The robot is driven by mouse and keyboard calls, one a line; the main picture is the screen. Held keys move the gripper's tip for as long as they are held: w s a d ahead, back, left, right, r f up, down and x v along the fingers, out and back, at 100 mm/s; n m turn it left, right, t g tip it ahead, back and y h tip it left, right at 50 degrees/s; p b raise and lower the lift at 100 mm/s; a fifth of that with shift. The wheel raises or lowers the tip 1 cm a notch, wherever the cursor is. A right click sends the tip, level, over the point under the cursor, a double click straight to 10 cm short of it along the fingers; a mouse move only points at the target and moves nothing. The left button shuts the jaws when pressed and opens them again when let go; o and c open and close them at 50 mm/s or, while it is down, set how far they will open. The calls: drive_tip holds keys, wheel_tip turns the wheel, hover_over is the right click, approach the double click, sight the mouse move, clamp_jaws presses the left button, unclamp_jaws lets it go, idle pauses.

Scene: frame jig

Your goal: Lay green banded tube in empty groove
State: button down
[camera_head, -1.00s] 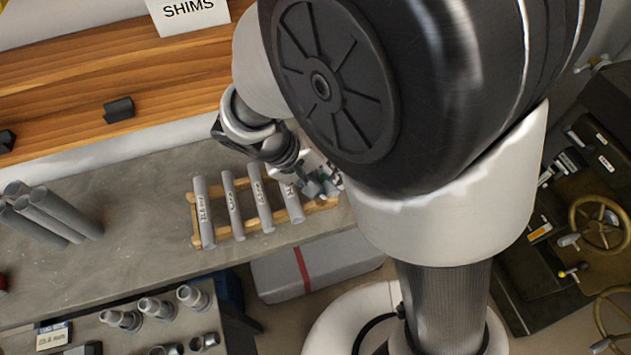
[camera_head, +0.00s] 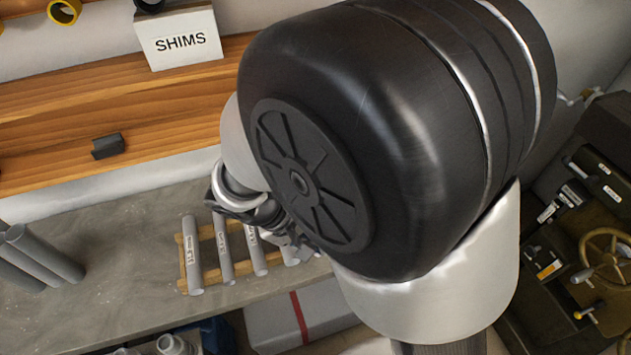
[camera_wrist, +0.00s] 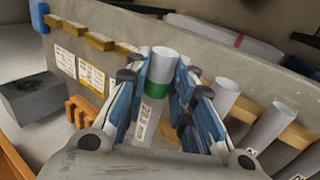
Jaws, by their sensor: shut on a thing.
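The green banded tube (camera_wrist: 163,66) is a pale grey cylinder with a green band below its end and a white label. In the wrist view it stands between the blue fingers of my gripper (camera_wrist: 160,98), which is shut on it. The wooden rack (camera_head: 211,274) lies on the grey bench with several labelled grey tubes side by side across it; it also shows in the wrist view (camera_wrist: 296,136), right of my fingers. In the head view my gripper is at the rack's right end, mostly hidden by my arm. I cannot make out the empty groove.
A red-striped box (camera_head: 300,315) is below.

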drive_tip(key=shift+f+b, duration=1.35)
drive_tip(key=shift+f, duration=1.15)
drive_tip(key=c, duration=1.3)
unclamp_jaws()
drive_tip(key=shift+r, duration=0.1)
wheel_tip(320, 180, up, 9)
drive_tip(key=p, duration=0.6)
drive_tip(key=shift+p, duration=0.4)
